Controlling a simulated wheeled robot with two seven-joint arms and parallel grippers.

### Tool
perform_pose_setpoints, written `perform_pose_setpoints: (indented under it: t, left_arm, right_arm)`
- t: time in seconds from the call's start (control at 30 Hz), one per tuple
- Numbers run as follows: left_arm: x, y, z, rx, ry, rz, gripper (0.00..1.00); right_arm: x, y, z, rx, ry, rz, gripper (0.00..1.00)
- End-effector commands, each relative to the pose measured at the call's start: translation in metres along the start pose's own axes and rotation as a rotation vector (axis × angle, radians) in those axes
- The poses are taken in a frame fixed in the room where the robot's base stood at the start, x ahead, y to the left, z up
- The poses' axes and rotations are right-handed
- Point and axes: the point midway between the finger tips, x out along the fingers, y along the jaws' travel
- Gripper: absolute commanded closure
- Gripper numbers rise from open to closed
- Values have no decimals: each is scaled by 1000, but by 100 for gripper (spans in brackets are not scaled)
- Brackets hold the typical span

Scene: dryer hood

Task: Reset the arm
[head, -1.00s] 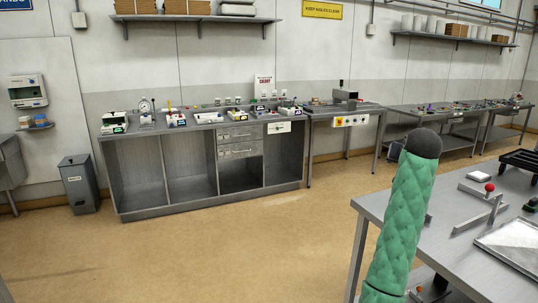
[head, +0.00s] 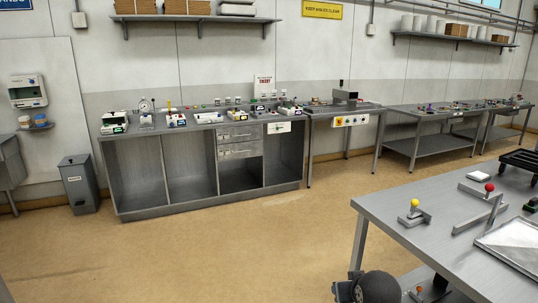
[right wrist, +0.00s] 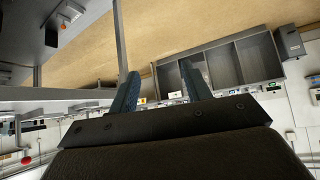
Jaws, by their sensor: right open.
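My right gripper (right wrist: 162,82) shows in the right wrist view with its two blue-grey fingers apart and nothing between them. It is clear of the furniture, with open floor and the far counter beyond the fingertips. In the head view a dark rounded part of my right arm (head: 378,287) shows at the bottom edge, beside the near steel table (head: 400,240). My left gripper is in neither view.
The near table carries a yellow-knobbed lever (head: 414,205), a red-knobbed lever (head: 489,188) and a metal tray (head: 515,245). A long counter (head: 160,212) with several devices stands along the wall. The floor (head: 200,255) between is clear.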

Motion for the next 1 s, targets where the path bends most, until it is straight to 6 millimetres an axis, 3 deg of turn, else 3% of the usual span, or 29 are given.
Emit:
perform_pose_setpoints:
  t: [0.03,0.4,0.8,1.0]
  left_arm:
    - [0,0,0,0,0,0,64]
    - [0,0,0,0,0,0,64]
    - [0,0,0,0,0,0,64]
    - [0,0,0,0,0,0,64]
  right_arm:
    - [1,-7,23,-10,-28,-9,52]
    - [1,-49,175,-68,-236,-69,52]
    - [-21,-69,348,-80,-507,-110,52]
    - [-40,-72,407,-74,-604,-118,52]
